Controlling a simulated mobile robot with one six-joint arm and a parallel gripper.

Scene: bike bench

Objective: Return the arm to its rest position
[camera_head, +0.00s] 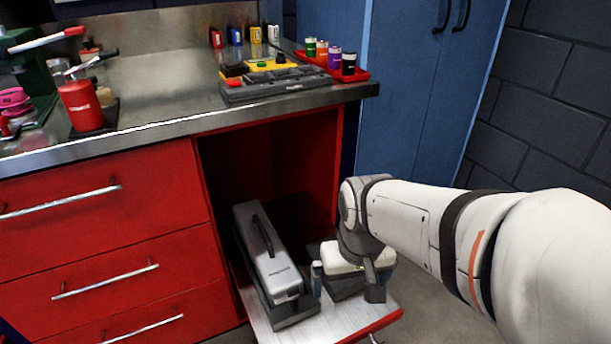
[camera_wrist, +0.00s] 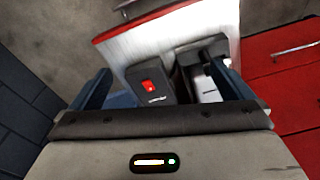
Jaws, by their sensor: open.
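My arm (camera_head: 420,215) reaches in from the right in the head view, bent down at the wrist. My gripper (camera_head: 345,284) is open over a dark box (camera_head: 342,291) on a low pulled-out shelf (camera_head: 350,318). In the wrist view, my gripper (camera_wrist: 160,82) has its two fingers apart, and the dark box with a red switch (camera_wrist: 151,87) shows between them. I cannot tell whether the fingers touch the box. The gripper hides part of the box in the head view.
A grey case (camera_head: 275,262) with a black handle stands close left of my gripper on the shelf. Red drawers (camera_head: 100,235) and a steel bench top (camera_head: 165,90) lie left and above. A blue cabinet (camera_head: 415,95) stands behind my arm. Floor shows at the right.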

